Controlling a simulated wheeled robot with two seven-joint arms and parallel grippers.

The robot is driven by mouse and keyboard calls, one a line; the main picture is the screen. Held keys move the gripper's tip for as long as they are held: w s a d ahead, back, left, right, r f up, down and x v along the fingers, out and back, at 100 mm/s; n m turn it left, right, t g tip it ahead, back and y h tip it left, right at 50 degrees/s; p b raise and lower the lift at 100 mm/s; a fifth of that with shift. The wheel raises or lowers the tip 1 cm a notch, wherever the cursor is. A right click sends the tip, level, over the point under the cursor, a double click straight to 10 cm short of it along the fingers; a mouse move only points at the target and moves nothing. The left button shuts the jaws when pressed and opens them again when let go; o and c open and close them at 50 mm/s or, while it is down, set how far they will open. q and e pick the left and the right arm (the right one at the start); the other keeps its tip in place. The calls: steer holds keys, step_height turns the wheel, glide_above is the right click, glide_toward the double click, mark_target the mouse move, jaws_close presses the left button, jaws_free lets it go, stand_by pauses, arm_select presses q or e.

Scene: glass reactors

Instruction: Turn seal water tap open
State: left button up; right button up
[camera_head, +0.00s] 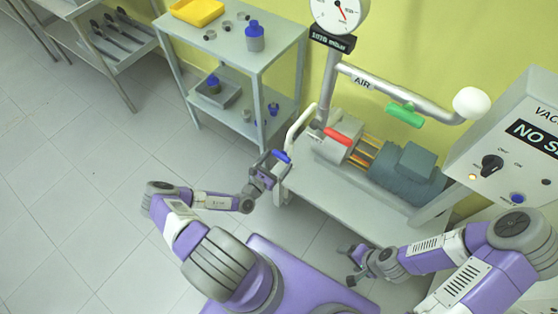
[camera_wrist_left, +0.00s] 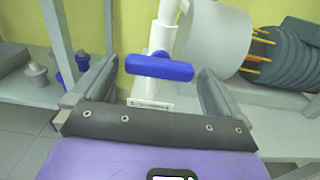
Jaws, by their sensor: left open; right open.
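The blue tap handle (camera_head: 282,156) sits on a white pipe at the left end of the pump bench. In the left wrist view the blue handle (camera_wrist_left: 159,67) lies roughly crosswise, between and beyond the two fingers. A small white label is on the pipe below it, its text too small to read. My left gripper (camera_head: 268,163) is open around the line to the handle, close to it; in the wrist view its fingers (camera_wrist_left: 152,88) show no clear contact. My right gripper (camera_head: 352,263) is open and empty, low in front of the bench.
The pump (camera_head: 400,170) and a red handle (camera_head: 338,136) are on the bench. A green handle (camera_head: 405,115) sits on the AIR pipe above. A control box (camera_head: 515,150) stands at right, a shelf cart (camera_head: 235,45) at back left. Floor at left is clear.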

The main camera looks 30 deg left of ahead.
arm_select(q)
steer(key=shift+w+d, duration=0.1)
steer(key=shift+w, duration=0.85)
steer(key=c, duration=0.8)
